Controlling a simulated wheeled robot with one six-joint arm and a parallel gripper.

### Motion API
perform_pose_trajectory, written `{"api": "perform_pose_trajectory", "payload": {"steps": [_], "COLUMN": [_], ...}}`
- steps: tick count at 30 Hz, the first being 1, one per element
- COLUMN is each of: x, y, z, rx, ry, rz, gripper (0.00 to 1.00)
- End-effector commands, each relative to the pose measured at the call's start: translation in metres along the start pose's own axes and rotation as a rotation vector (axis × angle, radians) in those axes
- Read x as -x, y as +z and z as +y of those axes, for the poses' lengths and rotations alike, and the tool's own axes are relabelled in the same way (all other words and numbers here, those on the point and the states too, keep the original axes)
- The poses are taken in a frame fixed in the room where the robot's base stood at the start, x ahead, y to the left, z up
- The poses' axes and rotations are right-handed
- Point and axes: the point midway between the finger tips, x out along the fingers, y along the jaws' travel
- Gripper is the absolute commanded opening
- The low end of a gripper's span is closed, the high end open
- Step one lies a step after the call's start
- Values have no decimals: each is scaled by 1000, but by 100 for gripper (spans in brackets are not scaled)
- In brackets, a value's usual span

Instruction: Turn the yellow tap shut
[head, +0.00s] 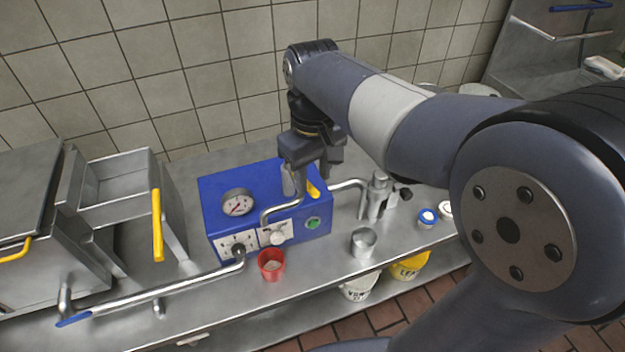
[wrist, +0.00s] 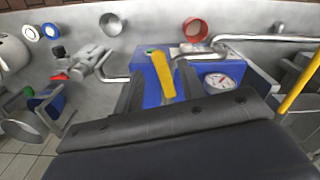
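The yellow tap's lever (head: 313,188) is on top of the blue box (head: 222,198), partly hidden by my gripper in the head view. In the wrist view the yellow lever (wrist: 164,74) points up the picture, between the two dark fingers. My gripper (head: 303,176) is above the box, pointing down. In the wrist view my gripper (wrist: 160,90) is open, with one finger on each side of the lever. I cannot tell whether either finger touches it.
A red cup (head: 271,265) and a metal cup (head: 363,243) stand in front of the box. A bent metal pipe (head: 160,291) runs along the left counter. Another yellow handle (head: 157,226) rises by a metal basin (head: 118,207). A tiled wall (head: 190,60) is behind.

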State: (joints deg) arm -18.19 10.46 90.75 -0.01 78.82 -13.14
Motion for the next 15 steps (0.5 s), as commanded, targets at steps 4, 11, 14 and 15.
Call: {"api": "perform_pose_trajectory", "payload": {"steps": [4, 11, 14, 15], "x": [-18, -26, -26, -26], "y": [0, 0, 0, 0], "z": [0, 0, 0, 0], "rx": [0, 0, 0, 0], "ry": [-1, 0, 0, 0], "rz": [-2, 0, 1, 1], "gripper": [38, 38, 38, 38]}}
